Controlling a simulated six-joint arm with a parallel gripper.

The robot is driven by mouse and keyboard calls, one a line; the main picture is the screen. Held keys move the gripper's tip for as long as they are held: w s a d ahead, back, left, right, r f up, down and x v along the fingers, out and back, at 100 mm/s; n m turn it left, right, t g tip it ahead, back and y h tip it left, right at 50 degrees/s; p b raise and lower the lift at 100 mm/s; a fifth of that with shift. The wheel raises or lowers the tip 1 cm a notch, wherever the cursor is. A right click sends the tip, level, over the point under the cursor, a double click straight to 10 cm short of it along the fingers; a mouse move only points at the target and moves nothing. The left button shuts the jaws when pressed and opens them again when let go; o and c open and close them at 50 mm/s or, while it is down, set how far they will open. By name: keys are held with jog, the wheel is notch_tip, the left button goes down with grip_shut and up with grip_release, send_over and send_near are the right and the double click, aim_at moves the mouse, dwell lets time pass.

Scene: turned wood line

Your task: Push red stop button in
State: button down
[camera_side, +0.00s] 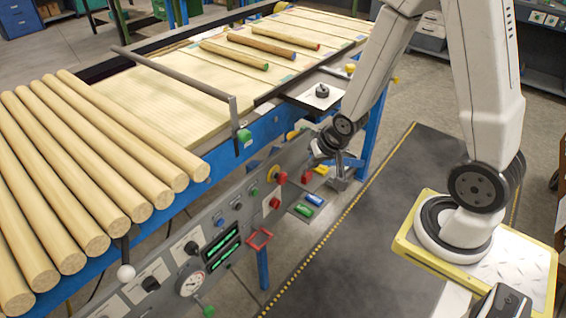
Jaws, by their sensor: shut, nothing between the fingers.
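The grey control panel (228,222) runs along the front of the blue-framed line. A red button (281,177) with a yellow part beside it sits near the panel's right end, and a second red control (274,203) sits just below it. I cannot tell from labels which one is the stop button. My gripper (309,160) is shut and empty, close to the panel, just above and right of the upper red button. Its fingertips are small and partly lost against the panel, so I cannot tell whether they touch anything.
The panel also carries a green button (254,192), a round gauge (191,282), green-lit displays (222,245) and a red square frame (259,238) jutting out. Long wooden poles (100,165) lie at the left. A dark mat (375,235) covers the floor in front.

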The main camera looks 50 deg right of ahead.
jog(key=d+f+m+t, duration=0.4)
jog(key=f+m, duration=0.6)
jog(key=m, duration=0.1)
jog(key=shift+s+d+m+y, duration=0.2)
jog(key=shift+s+m+y, duration=0.1)
jog(key=shift+s, duration=0.15)
jog(key=shift+f, duration=0.1)
send_near(284, 182)
jog(key=w+f, duration=0.3)
jog(key=f, duration=0.2)
jog(key=shift+w+f, duration=0.1)
jog(key=shift+w, duration=0.65)
jog(key=shift+w, duration=0.1)
